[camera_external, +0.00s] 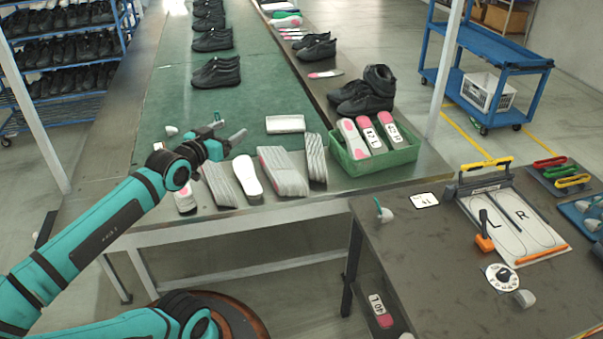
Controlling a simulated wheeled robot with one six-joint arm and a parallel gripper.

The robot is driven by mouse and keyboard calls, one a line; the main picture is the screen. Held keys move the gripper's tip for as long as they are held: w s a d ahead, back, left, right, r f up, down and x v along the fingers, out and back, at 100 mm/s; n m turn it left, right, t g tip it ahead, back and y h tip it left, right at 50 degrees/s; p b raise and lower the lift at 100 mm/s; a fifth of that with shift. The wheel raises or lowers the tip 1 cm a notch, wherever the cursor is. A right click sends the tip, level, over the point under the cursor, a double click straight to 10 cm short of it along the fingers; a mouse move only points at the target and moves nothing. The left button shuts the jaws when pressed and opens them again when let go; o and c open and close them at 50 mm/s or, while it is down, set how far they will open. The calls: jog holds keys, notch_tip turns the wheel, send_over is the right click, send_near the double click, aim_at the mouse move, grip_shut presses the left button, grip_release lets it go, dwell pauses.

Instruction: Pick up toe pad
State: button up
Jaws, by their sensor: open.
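My gripper (231,127) is open and empty, above the green mat at the near left end of the long line table (310,208). No piece is clearly marked as the toe pad. Small pale rounded pieces that may be toe pads are in view: one (172,131) on the mat just left of my gripper, one (387,215) with a green part on the dark right-hand table, and one (524,298) near that table's front. My arm comes in from the lower left and hides part of the line table's near edge.
A green crate (376,165) holds pink-and-white insoles. Black shoes (216,73) line the mat. A board marked L and R (512,222) lies on the dark table (420,285).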

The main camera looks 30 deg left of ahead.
jog(key=w+a+r+m+g+y, duration=0.3)
jog(key=w+a+g, duration=0.4)
jog(key=w+a, duration=1.3)
jog(key=m+g+h, duration=0.3)
jog(key=m+g, duration=0.1)
jog(key=g, duration=0.6)
send_over(168, 128)
notch_tip(168, 128, down, 20)
notch_tip(168, 128, down, 17)
jog(key=shift+w+r, duration=0.15)
jog(key=c, duration=1.1)
jog(key=shift+o, duration=0.2)
jog(key=shift+r, duration=0.2)
notch_tip(168, 128, up, 10)
